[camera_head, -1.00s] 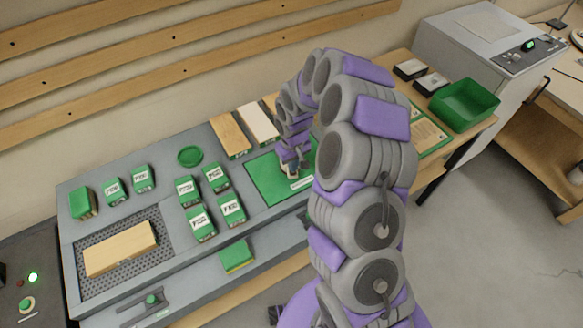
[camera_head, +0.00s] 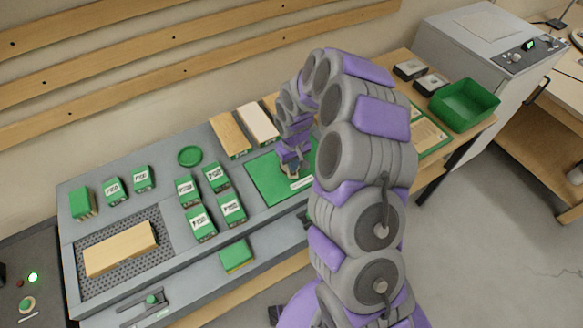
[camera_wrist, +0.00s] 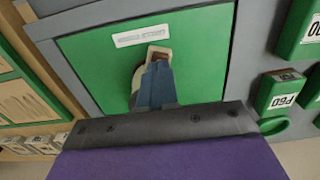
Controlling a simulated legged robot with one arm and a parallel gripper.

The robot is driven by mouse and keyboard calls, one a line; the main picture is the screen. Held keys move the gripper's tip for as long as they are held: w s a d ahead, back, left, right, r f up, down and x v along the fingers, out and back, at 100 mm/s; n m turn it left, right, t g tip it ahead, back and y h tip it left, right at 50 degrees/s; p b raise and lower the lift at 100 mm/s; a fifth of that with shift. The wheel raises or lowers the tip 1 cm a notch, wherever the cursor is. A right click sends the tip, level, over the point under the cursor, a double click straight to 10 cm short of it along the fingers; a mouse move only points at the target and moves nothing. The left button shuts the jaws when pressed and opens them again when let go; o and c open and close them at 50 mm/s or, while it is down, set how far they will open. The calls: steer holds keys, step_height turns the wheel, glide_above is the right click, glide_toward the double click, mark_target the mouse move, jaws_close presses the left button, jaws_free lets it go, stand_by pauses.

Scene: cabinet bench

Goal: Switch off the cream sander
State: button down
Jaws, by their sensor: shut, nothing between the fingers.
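The cream sander (camera_wrist: 158,52) stands on a green mat (camera_wrist: 205,60) that has a white label. In the wrist view only its cream upper end and a rounded greyish side show; my fingers hide the rest, including any switch. My gripper (camera_wrist: 155,80) is shut and empty, its blue-grey fingers over the sander; whether they touch it I cannot tell. In the head view my gripper (camera_head: 291,168) is over the middle of the green mat (camera_head: 268,180), and the sander is mostly hidden under it.
Several green-and-white labelled packs (camera_head: 200,222) stand left of the mat. Two boards (camera_head: 230,135) lie behind it. A wood block (camera_head: 120,248) lies on a perforated plate at the left. A green bin (camera_head: 464,105) stands at the right.

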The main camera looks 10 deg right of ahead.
steer(key=shift+f, duration=0.85)
stand_by(0.7)
steer(key=shift+r+p, duration=0.85)
steer(key=shift+r, duration=2.6)
steer(key=shift+r, duration=0.1)
steer(key=s+a+r+b, duration=0.1)
steer(key=s+r, duration=0.6)
steer(key=r, duration=0.1)
steer(key=s+r+m+b, duration=0.1)
steer(key=s+r, duration=0.1)
steer(key=s, duration=0.7)
steer(key=s+d+r+m+g+b, duration=0.1)
steer(key=s+r, duration=0.2)
steer(key=s, duration=0.7)
steer(key=s+d+r+m+b, duration=0.1)
steer(key=s+r+b, duration=0.1)
steer(key=s, duration=0.8)
steer(key=shift+s+r+m+g, duration=0.3)
steer(key=shift+r+g, duration=0.1)
steer(key=shift+r, duration=0.25)
